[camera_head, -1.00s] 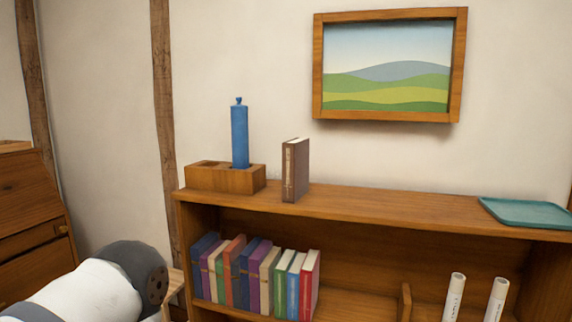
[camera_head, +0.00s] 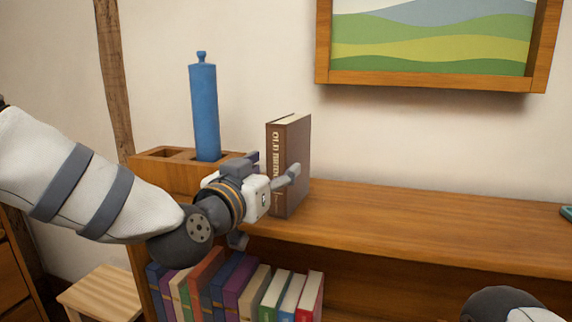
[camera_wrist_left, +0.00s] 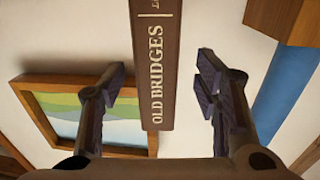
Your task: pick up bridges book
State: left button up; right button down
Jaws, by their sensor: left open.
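The bridges book (camera_head: 291,150) is brown and stands upright on the shelf top, its spine lettered in cream. In the left wrist view the book (camera_wrist_left: 155,60) shows its spine, reading "OLD BRIDGES". My left gripper (camera_head: 275,163) is open in front of the book. In the left wrist view its fingers (camera_wrist_left: 162,68) are spread to either side of the spine, with gaps on both sides. The gripper hides part of the book's lower spine in the head view. My right gripper is out of view.
A wooden holder (camera_head: 160,158) with a blue cylinder (camera_head: 204,112) stands left of the book, close to my left gripper. Several books (camera_head: 240,288) fill the shelf below. A stool (camera_head: 100,293) stands at lower left.

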pick_arm(q)
jog(key=x, duration=0.7)
jog(key=shift+d+b, duration=0.15)
jog(key=shift+b, duration=0.15)
grip_shut()
jog(key=shift+r, duration=0.15)
